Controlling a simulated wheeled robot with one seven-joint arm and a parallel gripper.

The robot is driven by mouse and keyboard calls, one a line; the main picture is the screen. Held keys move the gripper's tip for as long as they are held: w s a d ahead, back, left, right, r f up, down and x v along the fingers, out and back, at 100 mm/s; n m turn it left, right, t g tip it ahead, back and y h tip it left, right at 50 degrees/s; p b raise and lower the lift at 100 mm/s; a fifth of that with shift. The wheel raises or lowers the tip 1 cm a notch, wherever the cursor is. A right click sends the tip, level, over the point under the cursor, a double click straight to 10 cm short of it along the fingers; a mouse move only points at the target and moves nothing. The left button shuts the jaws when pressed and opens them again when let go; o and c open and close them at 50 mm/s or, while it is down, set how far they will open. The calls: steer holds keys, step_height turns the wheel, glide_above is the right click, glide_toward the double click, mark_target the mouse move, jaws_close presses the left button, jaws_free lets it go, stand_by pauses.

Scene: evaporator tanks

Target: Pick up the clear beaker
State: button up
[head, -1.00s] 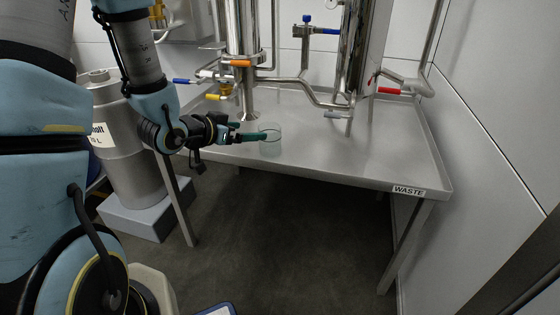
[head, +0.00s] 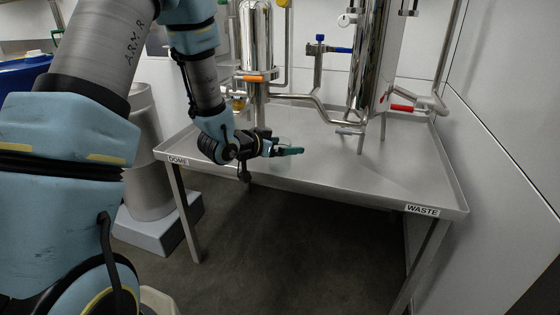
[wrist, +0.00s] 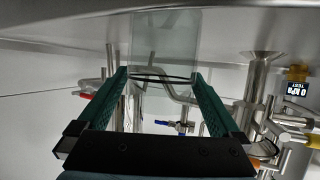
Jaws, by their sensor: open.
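The clear beaker (wrist: 165,45) shows in the wrist view, which is upside down. Its round rim lies between the two fingertips, and its body reaches up the picture to the grey tabletop. My gripper (wrist: 160,76) is open, with one green finger on each side of the beaker near its rim. Whether either finger touches the glass I cannot tell. In the head view my gripper (head: 291,151) is low over the left front part of the steel table (head: 345,178). The beaker is too faint to make out clearly there.
Steel columns (head: 258,40) and pipework with coloured valve handles stand at the back of the table. A red-handled valve (head: 402,107) is at the right. The table's right front, by the WASTE label (head: 422,209), is clear. A grey tank (head: 145,150) stands left of the table.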

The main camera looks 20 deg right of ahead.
steer(key=shift+w+d+f, duration=0.25)
steer(key=shift+d+f, duration=0.05)
steer(key=shift+d, duration=0.3)
steer(key=shift+c, duration=0.4)
steer(key=c, duration=1.2)
